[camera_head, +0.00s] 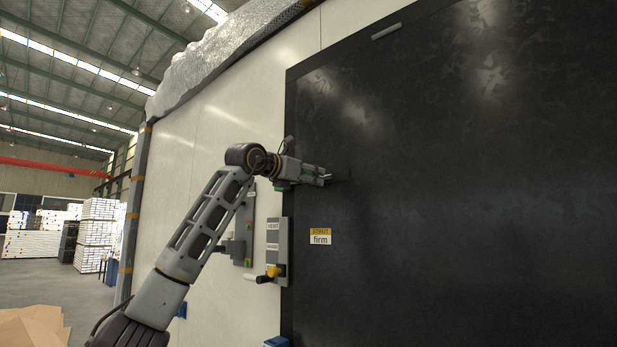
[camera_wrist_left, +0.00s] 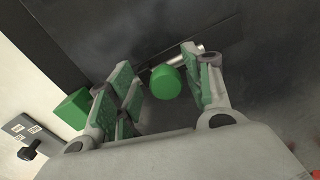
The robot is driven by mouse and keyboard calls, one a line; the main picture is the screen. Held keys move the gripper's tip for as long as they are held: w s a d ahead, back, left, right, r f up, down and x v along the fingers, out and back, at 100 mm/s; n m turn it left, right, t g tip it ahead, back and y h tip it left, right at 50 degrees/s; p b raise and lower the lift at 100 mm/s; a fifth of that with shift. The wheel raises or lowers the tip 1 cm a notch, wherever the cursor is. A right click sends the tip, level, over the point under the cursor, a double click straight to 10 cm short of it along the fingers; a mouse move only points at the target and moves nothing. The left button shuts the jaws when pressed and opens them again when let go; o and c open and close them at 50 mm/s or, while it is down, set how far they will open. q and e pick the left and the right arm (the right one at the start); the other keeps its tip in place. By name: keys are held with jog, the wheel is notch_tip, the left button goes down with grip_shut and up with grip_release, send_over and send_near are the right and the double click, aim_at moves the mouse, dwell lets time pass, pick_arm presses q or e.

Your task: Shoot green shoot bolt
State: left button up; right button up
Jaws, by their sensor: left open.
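The green shoot bolt shows in the left wrist view as a round green knob (camera_wrist_left: 166,82) with a silver rod (camera_wrist_left: 187,56) behind it, on the dark door. A green block (camera_wrist_left: 72,109) sits to the left, near the door's edge; a bit of green also shows under the gripper in the head view (camera_head: 282,186). My left gripper (camera_head: 326,177) is at the dark door near its left edge. Its fingers are open on either side of the green knob, which lies between them; I cannot tell whether they touch it. My right gripper is not in view.
The large dark door (camera_head: 450,190) fills the right. Left of it, on the pale wall, are a grey vent panel (camera_head: 278,237) with a yellow-and-black handle (camera_head: 270,273) and another grey panel (camera_head: 248,222). A "STRUT firm" label (camera_head: 320,237) is on the door.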

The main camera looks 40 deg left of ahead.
pick_arm(q)
jog(key=s+a, duration=0.1)
jog(key=s, duration=1.1)
dwell(0.6)
